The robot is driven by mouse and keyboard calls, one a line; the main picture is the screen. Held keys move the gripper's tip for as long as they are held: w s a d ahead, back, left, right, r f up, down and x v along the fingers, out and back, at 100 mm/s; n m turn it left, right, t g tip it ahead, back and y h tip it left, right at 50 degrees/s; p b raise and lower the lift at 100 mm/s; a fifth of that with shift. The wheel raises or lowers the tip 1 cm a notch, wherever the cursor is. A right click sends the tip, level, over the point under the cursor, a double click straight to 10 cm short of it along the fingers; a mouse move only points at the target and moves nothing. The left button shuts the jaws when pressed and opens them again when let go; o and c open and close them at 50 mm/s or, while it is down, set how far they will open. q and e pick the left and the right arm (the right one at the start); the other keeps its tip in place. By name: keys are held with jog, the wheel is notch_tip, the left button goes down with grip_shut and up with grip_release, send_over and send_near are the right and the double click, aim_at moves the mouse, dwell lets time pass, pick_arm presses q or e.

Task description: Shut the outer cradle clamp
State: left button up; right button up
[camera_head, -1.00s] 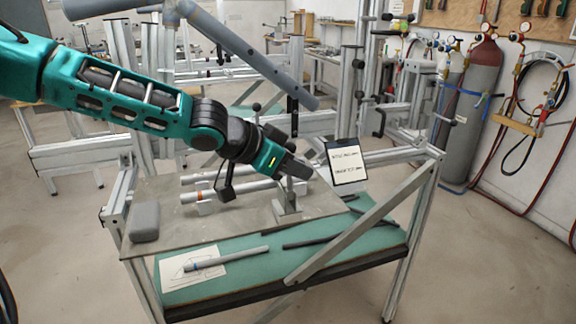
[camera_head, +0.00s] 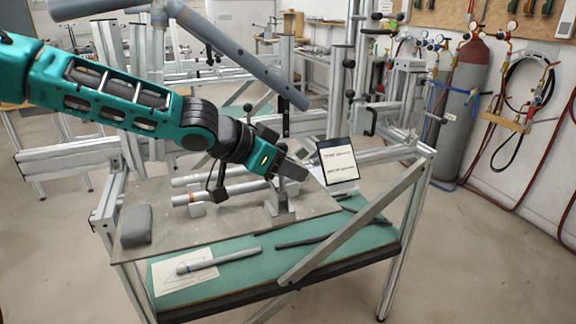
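A pale metal upright with a flat foot (camera_head: 280,208) stands near the right part of the grey plate and looks like part of a cradle. My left gripper (camera_head: 293,170) is right at its top, with the grey fingers pointing right and down. The fingers overlap the top of the upright, so I cannot tell whether they touch or hold anything. I cannot make out the clamp or its state there. A pale tube with an orange band (camera_head: 225,192) lies on small blocks left of the upright, partly behind a dark part hanging below my wrist. My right gripper is out of view.
The grey plate (camera_head: 165,195) carries a dark grey block (camera_head: 136,225) at its left. A tablet-like panel (camera_head: 338,160) stands right of the gripper. A diagonal brace (camera_head: 350,232) crosses the table front. A lower green shelf (camera_head: 240,275) holds a drawing and loose tubes.

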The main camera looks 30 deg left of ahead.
pick_arm(q)
jog(key=p+v, duration=0.7)
jog(key=v, duration=0.6)
dwell(0.6)
jog(key=shift+d+f, duration=0.1)
jog(key=shift+f, duration=0.05)
jog(key=s+d+f+n+y, duration=0.1)
jog(key=s+d+f, duration=0.2)
jog(key=f, duration=0.8)
jog(key=s+d+f+n+t+y, duration=0.1)
jog(key=s+d+f, duration=0.3)
jog(key=f, duration=0.7)
jog(key=s+d+f+n+y, duration=0.1)
jog(key=s+d+f, duration=0.3)
jog(key=d+f, duration=0.3)
notch_tip(320, 180, down, 5)
jog(key=shift+s+f, duration=0.1)
jog(key=shift+s, duration=0.15)
